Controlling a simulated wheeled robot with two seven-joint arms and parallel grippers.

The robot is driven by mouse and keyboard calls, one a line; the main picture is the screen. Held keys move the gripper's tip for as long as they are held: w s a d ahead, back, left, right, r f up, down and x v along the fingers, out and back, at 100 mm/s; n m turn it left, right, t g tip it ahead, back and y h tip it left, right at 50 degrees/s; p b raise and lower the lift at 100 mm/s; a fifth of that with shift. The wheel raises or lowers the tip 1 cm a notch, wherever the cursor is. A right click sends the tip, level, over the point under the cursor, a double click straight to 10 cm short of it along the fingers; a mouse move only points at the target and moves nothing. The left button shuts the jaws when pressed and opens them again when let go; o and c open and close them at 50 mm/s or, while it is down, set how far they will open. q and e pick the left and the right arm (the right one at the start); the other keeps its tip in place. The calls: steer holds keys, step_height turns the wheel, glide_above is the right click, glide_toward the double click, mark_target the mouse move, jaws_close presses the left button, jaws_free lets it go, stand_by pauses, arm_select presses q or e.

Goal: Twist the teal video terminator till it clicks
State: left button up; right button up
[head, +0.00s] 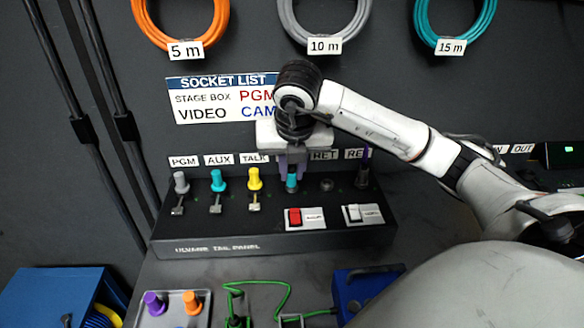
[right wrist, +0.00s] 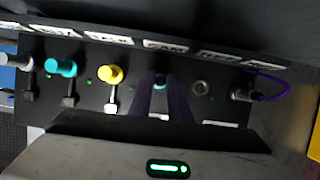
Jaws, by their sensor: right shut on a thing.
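The teal video terminator (head: 292,183) sits on the tail panel (head: 215,242), in the fourth position from the left. My right gripper (head: 291,172) comes down from above and is shut on it. In the right wrist view the terminator (right wrist: 159,79) shows small and dark between the two purple fingers (right wrist: 162,95), mostly hidden by them. A second teal plug (head: 217,181) stands under the AUX label, away from my gripper. I cannot tell how far the held terminator is turned. My left gripper is not in view.
Grey (head: 181,182) and yellow (head: 254,179) plugs stand on the left; an empty socket (head: 327,185) and a socket with a purple cable (head: 363,175) are on the right. Red (head: 294,217) and white (head: 354,213) switches sit in front. A tray (head: 172,296) holds purple and orange plugs.

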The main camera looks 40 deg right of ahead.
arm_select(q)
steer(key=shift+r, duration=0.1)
arm_select(e)
steer(key=o, duration=0.5)
steer(key=shift+m, duration=0.4)
steer(key=o, duration=0.5)
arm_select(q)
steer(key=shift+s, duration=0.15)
